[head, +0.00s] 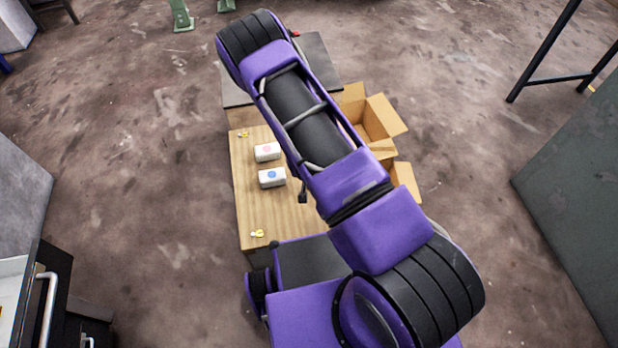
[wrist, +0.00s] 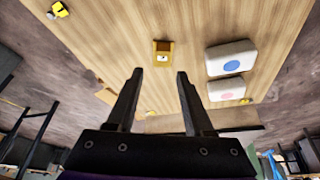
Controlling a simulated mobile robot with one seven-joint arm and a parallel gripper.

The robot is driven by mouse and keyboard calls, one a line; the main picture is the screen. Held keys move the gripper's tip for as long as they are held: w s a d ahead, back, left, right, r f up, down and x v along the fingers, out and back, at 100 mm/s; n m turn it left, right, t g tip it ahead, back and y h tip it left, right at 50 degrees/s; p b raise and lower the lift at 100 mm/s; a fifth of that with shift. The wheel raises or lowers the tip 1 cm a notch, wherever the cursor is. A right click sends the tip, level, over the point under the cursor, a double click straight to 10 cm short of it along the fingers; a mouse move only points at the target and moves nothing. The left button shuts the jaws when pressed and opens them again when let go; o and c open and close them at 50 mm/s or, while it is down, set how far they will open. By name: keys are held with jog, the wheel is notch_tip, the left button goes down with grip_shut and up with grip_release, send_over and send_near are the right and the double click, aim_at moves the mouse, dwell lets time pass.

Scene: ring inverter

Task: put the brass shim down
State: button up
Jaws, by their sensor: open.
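The brass shim (wrist: 162,50) is a small gold-brown piece with a pale and dark mark on it. In the wrist view it appears to lie on the wooden tabletop (wrist: 120,35), just beyond my fingertips. My gripper (wrist: 160,74) is open, its two dark fingers spread apart with nothing seen held between them. In the head view my arm hides the shim and the gripper. The tabletop also shows there (head: 250,205).
A white block with a blue dot (head: 272,177) and one with a pink dot (head: 267,152) sit on the table. Small yellow pieces lie near its front (head: 257,234) and back (head: 243,134). An open cardboard box (head: 385,116) stands right of my arm.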

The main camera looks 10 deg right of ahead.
jog(key=s+d+r+m+g+y+b, duration=0.1)
jog(key=s+d+m+g+y, duration=0.2)
jog(key=d+m, duration=0.75)
jog(key=w+a+r+m+y, duration=0.25)
jog(key=w+r+m, duration=0.2)
jog(key=m, duration=0.25)
jog(key=shift+t+y, duration=0.25)
jog(key=shift+t, duration=0.15)
jog(key=x, duration=0.4)
jog(key=b+x, duration=0.1)
jog(key=x, duration=0.2)
jog(key=b+x, duration=0.1)
jog(key=x, duration=0.3)
jog(key=shift+w+d+f, duration=0.1)
jog(key=shift+d+f, duration=0.2)
jog(key=shift+f, duration=0.15)
jog(key=shift+b+x, duration=0.45)
jog(key=shift+x, duration=2.65)
jog(key=shift+w+a+r, duration=0.1)
jog(key=shift+w+a, duration=0.05)
grip_shut()
